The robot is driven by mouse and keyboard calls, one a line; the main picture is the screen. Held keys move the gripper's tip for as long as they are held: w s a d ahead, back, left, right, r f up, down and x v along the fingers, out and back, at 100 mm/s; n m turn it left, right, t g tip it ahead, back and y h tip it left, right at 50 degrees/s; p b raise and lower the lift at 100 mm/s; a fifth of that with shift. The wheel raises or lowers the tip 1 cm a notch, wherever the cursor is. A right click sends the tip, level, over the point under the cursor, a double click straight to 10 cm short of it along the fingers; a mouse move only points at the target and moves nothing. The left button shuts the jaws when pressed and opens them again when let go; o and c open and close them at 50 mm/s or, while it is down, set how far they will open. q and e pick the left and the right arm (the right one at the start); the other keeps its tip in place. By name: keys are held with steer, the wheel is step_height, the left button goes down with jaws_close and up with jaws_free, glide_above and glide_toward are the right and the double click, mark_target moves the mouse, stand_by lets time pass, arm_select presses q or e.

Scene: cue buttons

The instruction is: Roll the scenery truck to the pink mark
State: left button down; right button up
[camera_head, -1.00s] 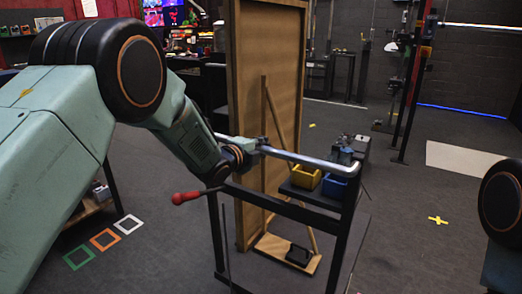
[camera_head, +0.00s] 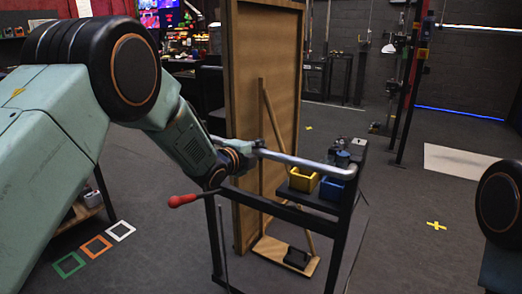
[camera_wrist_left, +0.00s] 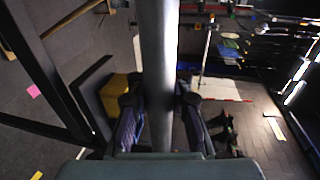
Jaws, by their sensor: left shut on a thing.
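The scenery truck is a dark-framed cart with a pale push bar (camera_head: 300,161), carrying a tall wooden flat (camera_head: 268,80) with a diagonal brace. My left gripper (camera_head: 245,152) is shut around the left part of the bar. In the left wrist view, the bar (camera_wrist_left: 160,60) runs between both fingers of the gripper (camera_wrist_left: 160,112). A small pink mark (camera_wrist_left: 33,91) lies on the floor at the left of the wrist view. I cannot find it in the head view. My right gripper is out of view.
A yellow bin (camera_head: 303,180) and a blue bin (camera_head: 332,189) sit on the truck's shelf. Green (camera_head: 69,265), orange (camera_head: 96,247) and white (camera_head: 121,230) squares mark the floor at left. A yellow cross (camera_head: 436,225) lies on open floor at right. A dark stand (camera_head: 408,85) is behind.

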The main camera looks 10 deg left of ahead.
arm_select(q)
steer(key=shift+s+a+r, duration=0.1)
steer(key=shift+s+r, duration=0.05)
steer(key=shift+r, duration=0.4)
steer(key=c, duration=1.4)
jaws_free()
steer(key=shift+c, duration=0.2)
steer(key=shift+o, duration=1.3)
steer(key=shift+f, duration=0.25)
steer(key=shift+s, duration=0.15)
steer(key=v, duration=1.1)
steer(key=shift+s, duration=0.4)
